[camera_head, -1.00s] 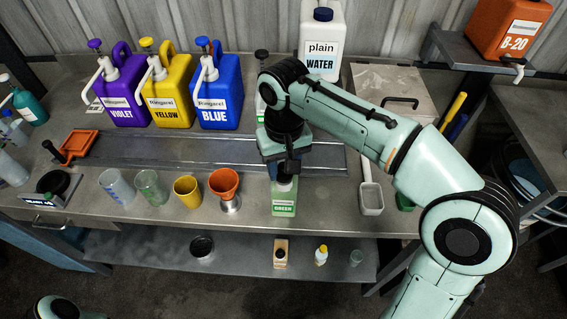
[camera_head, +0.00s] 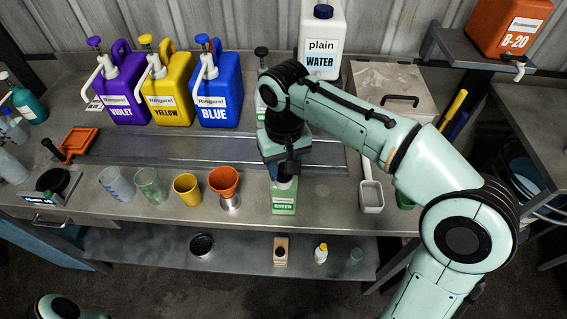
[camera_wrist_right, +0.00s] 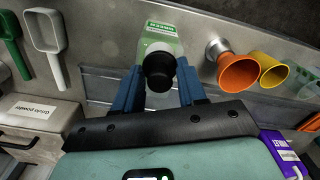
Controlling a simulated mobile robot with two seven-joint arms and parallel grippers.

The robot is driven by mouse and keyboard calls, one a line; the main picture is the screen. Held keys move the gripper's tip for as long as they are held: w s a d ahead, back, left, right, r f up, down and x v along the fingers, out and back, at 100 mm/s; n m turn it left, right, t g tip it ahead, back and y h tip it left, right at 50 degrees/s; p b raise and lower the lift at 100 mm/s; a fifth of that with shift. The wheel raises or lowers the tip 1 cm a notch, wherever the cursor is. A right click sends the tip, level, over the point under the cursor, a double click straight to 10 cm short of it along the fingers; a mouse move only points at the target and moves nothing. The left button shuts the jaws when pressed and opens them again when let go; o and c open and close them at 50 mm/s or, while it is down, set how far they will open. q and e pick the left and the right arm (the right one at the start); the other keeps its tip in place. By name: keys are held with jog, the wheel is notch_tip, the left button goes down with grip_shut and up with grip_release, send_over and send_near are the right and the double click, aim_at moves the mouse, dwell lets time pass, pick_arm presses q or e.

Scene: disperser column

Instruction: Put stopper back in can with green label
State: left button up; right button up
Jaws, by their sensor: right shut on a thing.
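The can with the green label (camera_head: 284,197) stands at the front of the bench; its label reads GREEN. It also shows in the wrist view (camera_wrist_right: 160,42). My right gripper (camera_head: 288,170) is directly above it, pointing down. In the wrist view the two blue fingers (camera_wrist_right: 158,88) are shut on the black stopper (camera_wrist_right: 158,72), which lines up with the top of the can. The stopper hides the can's mouth there, so I cannot tell whether it sits in it. My left gripper is out of view.
An orange funnel on a metal cup (camera_head: 225,184), a yellow cup (camera_head: 187,188) and two clear beakers stand left of the can. A white scoop (camera_head: 371,195) lies to its right. Violet, yellow and blue jugs and a water container (camera_head: 321,45) stand at the back.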

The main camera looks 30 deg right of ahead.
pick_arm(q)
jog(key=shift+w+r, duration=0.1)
pick_arm(e)
jog(key=shift+f, duration=0.1)
dwell(0.5)
jog(key=o, duration=1.6)
jog(key=shift+c, duration=0.2)
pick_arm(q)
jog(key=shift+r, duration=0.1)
pick_arm(e)
jog(key=shift+r+p, duration=1.45)
jog(key=shift+r, duration=0.5)
jog(key=shift+r+p, duration=1.05)
jog(key=shift+r, duration=0.55)
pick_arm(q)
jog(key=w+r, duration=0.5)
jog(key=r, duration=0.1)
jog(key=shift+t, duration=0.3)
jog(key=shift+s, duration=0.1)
pick_arm(e)
jog(key=shift+c, duration=0.3)
grip_shut()
